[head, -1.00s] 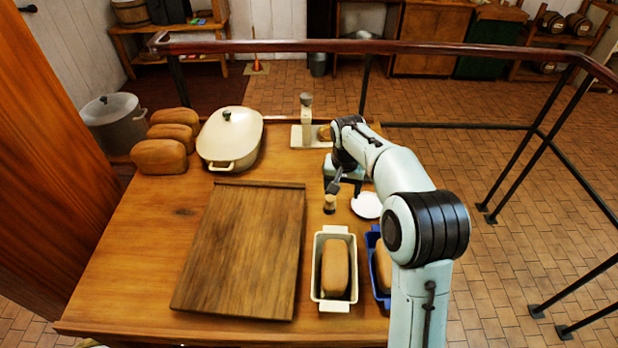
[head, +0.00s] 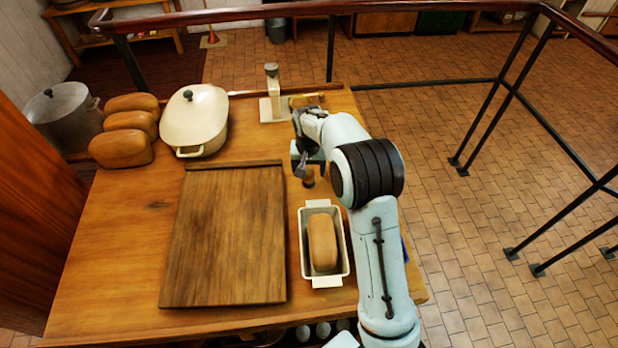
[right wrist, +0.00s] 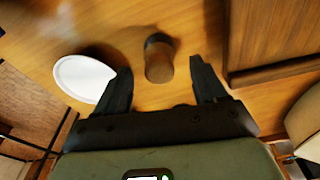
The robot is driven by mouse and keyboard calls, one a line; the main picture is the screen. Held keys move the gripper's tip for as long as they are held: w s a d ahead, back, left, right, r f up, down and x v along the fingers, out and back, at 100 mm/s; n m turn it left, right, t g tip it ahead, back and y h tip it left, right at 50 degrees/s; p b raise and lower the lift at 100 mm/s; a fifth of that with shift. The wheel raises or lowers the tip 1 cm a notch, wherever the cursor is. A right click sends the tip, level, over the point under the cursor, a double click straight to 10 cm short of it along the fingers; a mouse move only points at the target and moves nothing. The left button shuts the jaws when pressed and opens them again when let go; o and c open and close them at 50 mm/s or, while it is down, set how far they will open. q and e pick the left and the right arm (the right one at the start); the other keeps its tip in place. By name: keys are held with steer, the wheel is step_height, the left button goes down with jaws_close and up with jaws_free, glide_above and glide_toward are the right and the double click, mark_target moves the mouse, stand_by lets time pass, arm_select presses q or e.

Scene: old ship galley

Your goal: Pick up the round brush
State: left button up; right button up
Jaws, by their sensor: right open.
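The round brush (head: 308,178) is a small upright brown cylinder with a dark top, on the table right of the cutting board. In the right wrist view the brush (right wrist: 158,60) stands between and just beyond my open fingertips, apart from both. My right gripper (head: 303,166) is low over the table at the brush and partly covers it in the head view. The right gripper (right wrist: 160,78) holds nothing. My left gripper is not in view.
A white dish (right wrist: 84,78) lies close beside one finger. A cutting board (head: 225,235), a loaf pan (head: 305,262) with bread, a cream casserole (head: 194,120), several loaves (head: 121,149) and a cream stand (head: 272,95) crowd the table. A railing (head: 330,50) runs behind.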

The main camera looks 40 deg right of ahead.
mark_target(309, 171)
steer(key=f, duration=0.4)
steer(key=shift+w+d, duration=0.15)
steer(key=shift+w, duration=0.05)
steer(key=c, duration=1.1)
steer(key=shift+r, duration=0.15)
step_height(309, 171, up, 10)
steer(key=shift+f+p, duration=0.1)
steer(key=shift+p, duration=0.2)
steer(key=shift+o, duration=0.5)
